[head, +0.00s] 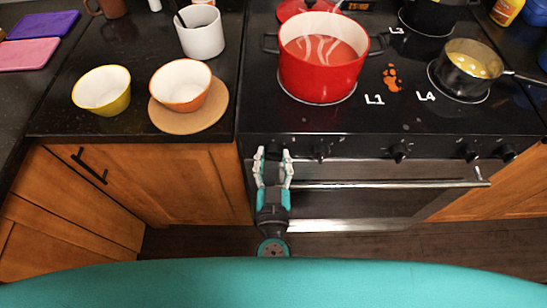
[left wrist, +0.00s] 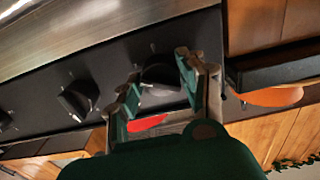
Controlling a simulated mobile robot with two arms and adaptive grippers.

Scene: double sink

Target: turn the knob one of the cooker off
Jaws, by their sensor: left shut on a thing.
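The cooker (head: 400,130) has a row of dark knobs along its black front panel. The leftmost knob (head: 277,153) is partly hidden by my left gripper (head: 274,155), which reaches up to it from below. In the left wrist view the same dark knob (left wrist: 160,76) sits between the two fingers of my left gripper (left wrist: 158,80), which is shut on it. A neighbouring knob (left wrist: 78,99) is clear of the fingers. How far the held knob is turned cannot be told. My right gripper is not in view.
A red pot (head: 320,75) of steaming red liquid stands on the burner above the knob. A small pan (head: 468,70) is at the right. The oven handle (head: 400,184) runs just right of my gripper. Bowls stand on the left counter.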

